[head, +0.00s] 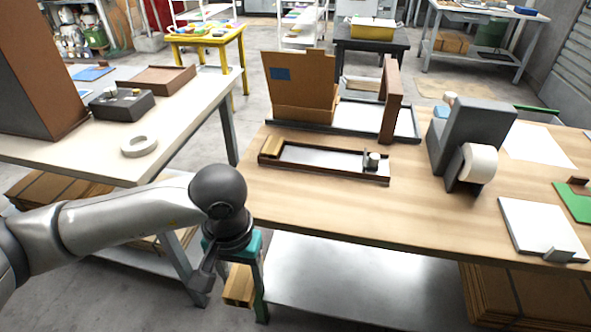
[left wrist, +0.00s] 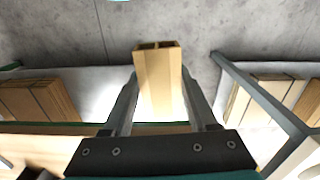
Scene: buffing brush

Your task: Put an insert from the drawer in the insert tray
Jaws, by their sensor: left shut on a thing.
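My left gripper (head: 235,288) is shut on a tan cardboard insert (head: 238,286), in front of the wooden table's left front corner and below its top. In the left wrist view the insert (left wrist: 160,85) sits between the two fingers (left wrist: 160,105), its divided open end pointing away. A long shallow brown tray (head: 340,174) with a pale floor lies on the wooden table; a tan block (head: 270,146) is at its left end and a small grey metal piece (head: 374,160) at its right. I cannot make out a drawer. My right gripper is not in view.
The wooden table (head: 350,215) has clear room in front of the tray. An upright cardboard box (head: 302,90) stands behind it, a grey tape dispenser (head: 470,135) to its right. A white table (head: 175,125) stands left across a gap. Flat cardboard (head: 520,295) lies below.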

